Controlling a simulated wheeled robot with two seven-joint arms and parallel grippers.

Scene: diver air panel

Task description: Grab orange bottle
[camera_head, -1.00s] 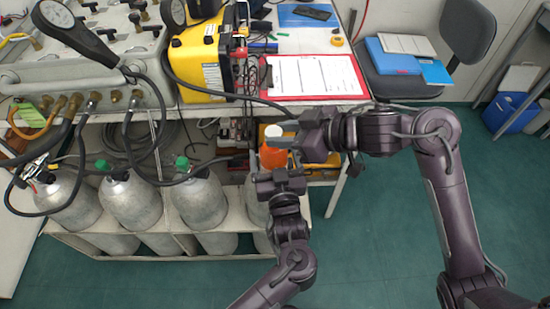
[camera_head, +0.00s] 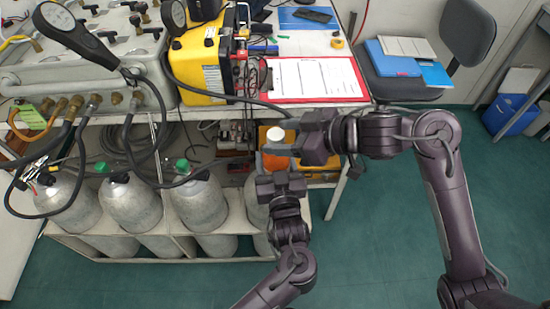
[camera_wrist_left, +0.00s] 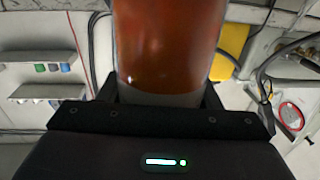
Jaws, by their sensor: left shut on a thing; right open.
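The orange bottle (camera_head: 279,162) with a white cap (camera_head: 276,135) appears upright in the head view, partly covered by my grippers. My left gripper (camera_head: 280,172) is below it in the picture and shut on it. In the left wrist view the bottle's translucent orange body (camera_wrist_left: 168,45) stands between the fingers (camera_wrist_left: 160,98), its pale lower part close to the palm. My right gripper (camera_head: 284,143) comes in from the right at the bottle's upper part. It is open, with one finger crossing in front of the bottle. I cannot tell whether it touches.
A white bench (camera_head: 330,40) carries a yellow case (camera_head: 200,60) and a red clipboard (camera_head: 312,78) just above the grippers in the picture. Grey cylinders (camera_head: 130,205) stand in a rack to the left. An office chair (camera_head: 468,30) is at the upper right. Green floor is open at right.

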